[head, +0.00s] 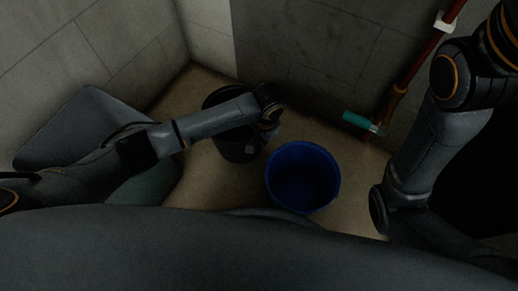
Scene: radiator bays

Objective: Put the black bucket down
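The black bucket (236,150) stands or hangs near the wall corner, left of the blue bucket. My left forearm crosses in front of it and hides much of its rim and opening. I cannot tell whether its base touches the floor. My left gripper (269,124) is at the bucket's right side, close to its rim. Its fingers are small and dark, so I cannot tell whether they are closed on the bucket. My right arm comes down at the right, and its gripper is out of sight.
A blue bucket (302,178), open at the top, stands on the tan floor (345,205) close by. A copper-coloured pipe (417,72) with a teal part (358,121) runs along the wall at right. A dark grey panel-like object (80,130) is at left.

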